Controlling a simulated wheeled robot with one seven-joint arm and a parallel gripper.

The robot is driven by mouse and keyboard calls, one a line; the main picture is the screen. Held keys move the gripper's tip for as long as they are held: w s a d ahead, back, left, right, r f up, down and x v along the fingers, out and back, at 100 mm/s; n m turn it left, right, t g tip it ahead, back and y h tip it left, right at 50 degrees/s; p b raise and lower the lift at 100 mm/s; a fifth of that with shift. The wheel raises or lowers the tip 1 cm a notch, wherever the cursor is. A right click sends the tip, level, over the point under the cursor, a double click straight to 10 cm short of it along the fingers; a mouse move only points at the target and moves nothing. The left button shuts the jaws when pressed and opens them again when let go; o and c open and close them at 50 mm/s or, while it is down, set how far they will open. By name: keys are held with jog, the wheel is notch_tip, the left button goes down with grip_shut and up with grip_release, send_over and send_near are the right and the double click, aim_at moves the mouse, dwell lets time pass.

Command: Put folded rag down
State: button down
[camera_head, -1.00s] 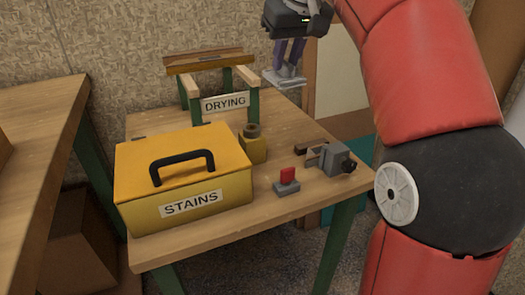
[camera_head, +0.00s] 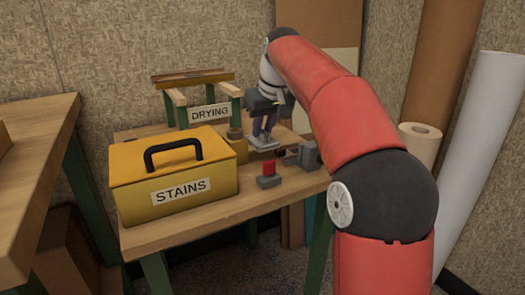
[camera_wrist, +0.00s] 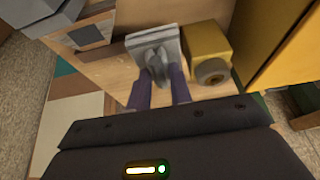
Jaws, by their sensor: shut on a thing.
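The folded rag is a small grey, flat, square bundle (camera_head: 264,142) in the head view, at the tips of my gripper (camera_head: 265,131). In the wrist view the rag (camera_wrist: 152,44) sits between the purple fingers of my gripper (camera_wrist: 158,72), which are shut on a raised fold of it. The rag is over the wooden table (camera_head: 200,225), beside the yellow block with a round top. I cannot tell whether its underside touches the tabletop.
A yellow STAINS box (camera_head: 175,180) stands on the left of the table. The yellow block (camera_wrist: 207,50) is close beside the rag. A red-topped grey piece (camera_head: 269,175) and a grey vice-like device (camera_head: 308,156) stand in front. The DRYING rack (camera_head: 208,112) is behind.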

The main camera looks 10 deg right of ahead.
aim_at(264, 142)
jog(key=shift+f+b, duration=2)
jog(key=shift+f, duration=0.3)
jog(key=c, duration=1.3)
grip_release()
jog(key=shift+r, duration=0.1)
jog(key=shift+o, duration=0.2)
jog(key=p+v, duration=0.4)
jog(key=v, duration=0.8)
jog(key=shift+r, duration=0.15)
